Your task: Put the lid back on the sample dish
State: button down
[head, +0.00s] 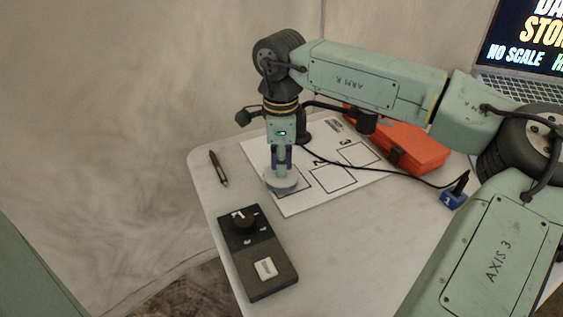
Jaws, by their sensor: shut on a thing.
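My gripper (281,168) points straight down over the near left part of the white numbered sheet. It is shut on the top of a round, pale grey piece that looks like the lid (284,187). The lid looks level and sits low over the sheet, by the outlined square at its left end. I cannot tell whether the sample dish is under the lid or whether the lid touches anything, as the gripper and the lid hide what is below. No separate dish shows elsewhere in view.
The white sheet (298,203) has outlined squares, with 2 and 3 readable. An orange case (418,147) lies behind at right. The front table is clear.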

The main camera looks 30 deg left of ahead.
dwell(0.3)
jog(key=c, duration=1.6)
grip_release()
jog(key=o, duration=0.5)
jog(key=shift+r, duration=0.1)
jog(key=shift+r+p, duration=2.45)
jog(key=shift+r, duration=1)
jog(key=shift+c, duration=0.5)
